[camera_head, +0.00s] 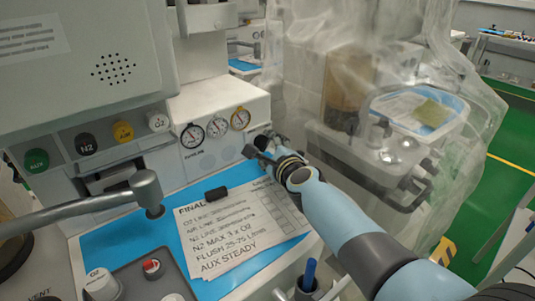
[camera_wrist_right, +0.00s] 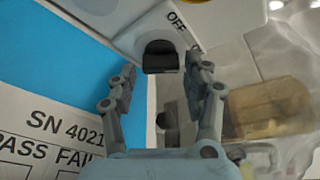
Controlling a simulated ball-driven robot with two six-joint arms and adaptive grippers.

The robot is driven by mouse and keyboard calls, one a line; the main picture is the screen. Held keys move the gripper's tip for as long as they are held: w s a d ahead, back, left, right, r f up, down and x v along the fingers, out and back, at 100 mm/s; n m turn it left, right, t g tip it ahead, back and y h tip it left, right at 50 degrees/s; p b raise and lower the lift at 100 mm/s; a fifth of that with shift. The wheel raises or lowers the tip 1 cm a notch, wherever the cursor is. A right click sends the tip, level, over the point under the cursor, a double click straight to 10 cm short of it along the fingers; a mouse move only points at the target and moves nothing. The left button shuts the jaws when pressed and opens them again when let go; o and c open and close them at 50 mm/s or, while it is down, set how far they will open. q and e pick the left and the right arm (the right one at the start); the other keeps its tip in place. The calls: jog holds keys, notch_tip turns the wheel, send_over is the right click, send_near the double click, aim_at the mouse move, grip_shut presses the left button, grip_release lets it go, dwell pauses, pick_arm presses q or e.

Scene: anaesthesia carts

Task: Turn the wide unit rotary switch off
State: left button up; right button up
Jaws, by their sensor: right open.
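The rotary switch is a black knob (camera_wrist_right: 160,55) on a white panel. It shows at the top middle of the right wrist view, with the word OFF printed beside it. My right gripper (camera_wrist_right: 167,80) is open, with one finger on either side just short of the knob and nothing between the fingertips. In the head view my right gripper (camera_head: 262,147) is at the lower right corner of the white gauge unit (camera_head: 222,100) and largely hides the switch there. I cannot tell the knob's exact setting. My left gripper is not in view.
Three round gauges sit on the unit's front. Below lies a blue mat (camera_head: 110,240) with a printed checklist (camera_head: 225,228) and a small black object (camera_head: 215,194). A grey metal tube (camera_head: 75,208) crosses at left. A plastic-draped cart (camera_head: 350,80) stands close at right.

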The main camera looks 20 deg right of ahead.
jog(key=shift+w, duration=0.45)
jog(key=c, duration=0.9)
jog(key=n+b, duration=0.1)
jog(key=b, duration=0.1)
jog(key=f+n+t+b, duration=0.1)
jog(key=b, duration=0.1)
jog(key=shift+s+a+h+b, duration=0.1)
jog(key=shift+h+b, duration=0.25)
jog(key=shift+h, duration=0.05)
jog(key=shift+n+b, duration=0.35)
jog(key=shift+n, duration=0.05)
jog(key=shift+r+n+t, duration=0.25)
jog(key=shift+n+t, duration=0.05)
jog(key=o, duration=0.9)
